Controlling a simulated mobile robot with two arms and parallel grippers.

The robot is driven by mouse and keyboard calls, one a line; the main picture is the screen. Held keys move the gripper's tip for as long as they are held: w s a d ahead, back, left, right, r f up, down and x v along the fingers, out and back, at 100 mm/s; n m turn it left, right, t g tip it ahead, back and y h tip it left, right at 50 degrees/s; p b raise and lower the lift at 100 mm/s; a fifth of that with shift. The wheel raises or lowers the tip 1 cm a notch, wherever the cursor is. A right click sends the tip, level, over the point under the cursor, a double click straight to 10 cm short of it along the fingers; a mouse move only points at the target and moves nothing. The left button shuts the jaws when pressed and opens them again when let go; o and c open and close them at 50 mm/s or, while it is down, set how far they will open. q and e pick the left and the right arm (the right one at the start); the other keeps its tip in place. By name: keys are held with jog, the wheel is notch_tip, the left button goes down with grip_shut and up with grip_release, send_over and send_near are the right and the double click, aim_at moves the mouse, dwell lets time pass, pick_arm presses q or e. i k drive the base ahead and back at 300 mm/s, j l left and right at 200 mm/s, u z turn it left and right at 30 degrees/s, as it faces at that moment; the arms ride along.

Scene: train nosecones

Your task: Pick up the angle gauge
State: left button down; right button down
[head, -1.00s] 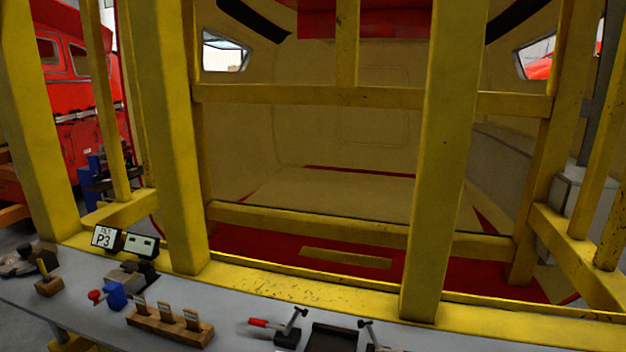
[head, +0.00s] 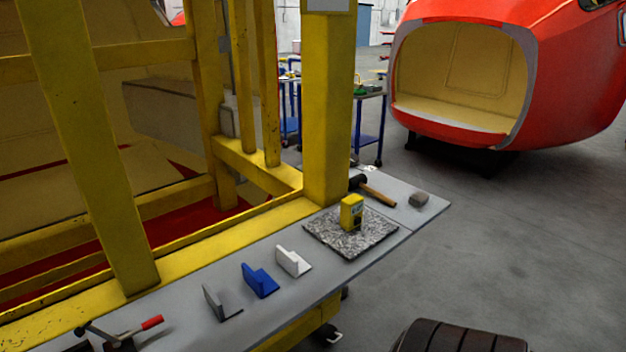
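A small yellow block-shaped device with a dark face, which looks to be the angle gauge (head: 351,211), stands upright on a speckled grey stone plate (head: 325,236). The plate lies on the grey bench top near its right end, in front of a thick yellow post. Nothing covers the gauge from this side. Neither of my grippers is in view.
Grey, blue (head: 260,281) and white (head: 293,261) angle brackets stand left of the plate. A hammer (head: 376,193) and a grey block (head: 419,199) lie right of it. The yellow frame (head: 329,120) rises behind the bench. Open floor lies right, before a red nosecone (head: 560,85).

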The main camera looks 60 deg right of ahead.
aim_at(351, 209)
jog(key=z, duration=2.05)
